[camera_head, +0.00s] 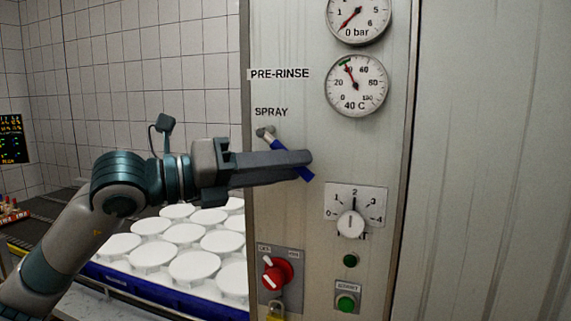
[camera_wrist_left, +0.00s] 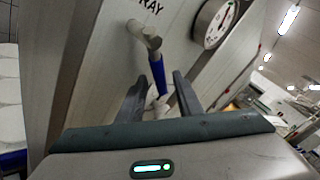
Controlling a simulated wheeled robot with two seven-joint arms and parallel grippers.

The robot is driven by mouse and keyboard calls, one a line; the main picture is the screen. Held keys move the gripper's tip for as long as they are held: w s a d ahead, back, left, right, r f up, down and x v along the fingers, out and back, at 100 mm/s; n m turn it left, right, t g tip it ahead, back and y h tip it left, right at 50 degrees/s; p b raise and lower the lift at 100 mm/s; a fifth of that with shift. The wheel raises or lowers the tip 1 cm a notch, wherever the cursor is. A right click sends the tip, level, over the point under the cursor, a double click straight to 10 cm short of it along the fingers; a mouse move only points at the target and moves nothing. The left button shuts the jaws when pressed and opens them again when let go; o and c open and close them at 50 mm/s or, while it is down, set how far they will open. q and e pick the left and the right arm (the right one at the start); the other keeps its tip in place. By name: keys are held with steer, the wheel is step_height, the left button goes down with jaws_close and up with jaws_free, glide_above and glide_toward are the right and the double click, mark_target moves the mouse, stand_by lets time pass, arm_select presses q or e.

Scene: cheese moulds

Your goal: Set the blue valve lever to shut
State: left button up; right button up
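The blue valve lever (camera_head: 306,174) is on the grey panel under the "SPRAY" label, its metal pivot at the upper left. It slants down to the right, and my fingers hide its middle. In the left wrist view the blue lever (camera_wrist_left: 157,72) runs down from the pivot between my two fingertips. My left gripper (camera_head: 308,160) reaches across the lever from the left. In the left wrist view the left gripper (camera_wrist_left: 160,78) has its fingers apart, one each side of the lever, with gaps showing. My right gripper is not in view.
A white selector knob (camera_head: 350,224), a red switch (camera_head: 277,274) and a green button (camera_head: 346,302) sit lower on the panel. Two dials are above, including the temperature gauge (camera_head: 356,86). A blue crate (camera_head: 150,302) of white moulds stands at lower left.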

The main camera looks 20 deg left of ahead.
arm_select(q)
steer(key=shift+c, duration=0.3)
jaws_close()
steer(key=shift+a, duration=0.1)
steer(key=a+m+g+y, duration=0.1)
steer(key=m+y, duration=0.1)
steer(key=a+f+m+g+y+p, duration=0.1)
steer(key=a+y, duration=0.1)
steer(key=a+m+y+p, duration=0.1)
steer(key=a+m+y, duration=0.1)
steer(key=y, duration=0.1)
steer(key=shift+a+f+m+g, duration=0.15)
steer(key=shift+f+m+g, duration=0.15)
steer(key=shift+g, duration=0.1)
steer(key=shift+w, duration=0.1)
stand_by(0.4)
steer(key=shift+o, duration=0.3)
jaws_free()
